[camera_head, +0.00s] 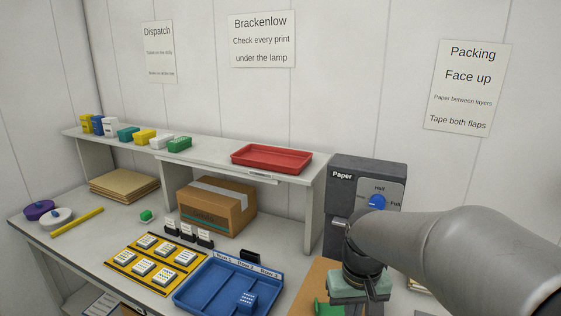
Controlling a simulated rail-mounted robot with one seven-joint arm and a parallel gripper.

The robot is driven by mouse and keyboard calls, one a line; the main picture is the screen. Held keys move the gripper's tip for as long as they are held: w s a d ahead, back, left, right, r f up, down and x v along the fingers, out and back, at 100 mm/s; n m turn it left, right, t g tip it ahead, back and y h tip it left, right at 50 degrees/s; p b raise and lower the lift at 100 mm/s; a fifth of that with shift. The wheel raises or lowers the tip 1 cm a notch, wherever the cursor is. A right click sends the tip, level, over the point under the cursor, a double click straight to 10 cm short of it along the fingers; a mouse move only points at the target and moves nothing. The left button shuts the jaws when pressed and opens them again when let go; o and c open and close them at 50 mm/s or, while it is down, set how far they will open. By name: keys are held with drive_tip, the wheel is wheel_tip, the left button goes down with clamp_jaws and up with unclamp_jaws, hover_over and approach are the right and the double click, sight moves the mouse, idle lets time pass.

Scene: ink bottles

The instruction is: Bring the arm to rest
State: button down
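My arm (460,255) reaches in from the right edge. My gripper (362,290) hangs at its end, pointing down at the bottom edge of the view. Its fingers are cut off or hard to make out, so I cannot tell whether it is open or shut, or whether it holds anything. It is in front of the dark grey Paper dispenser (345,175), which has a blue dial (377,202), and right of the blue tray (190,299).
A yellow board (122,267) carries several white printed blocks. A cardboard box (216,207) stands behind. A red tray (271,158) and several coloured blocks sit on the shelf (215,158). A green object (325,308) lies near my gripper.

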drive_tip(key=s+f, duration=0.2)
drive_tip(key=s, duration=1.1)
drive_tip(key=shift+s+f+t, duration=0.15)
drive_tip(key=shift+s+t, duration=0.15)
idle(0.5)
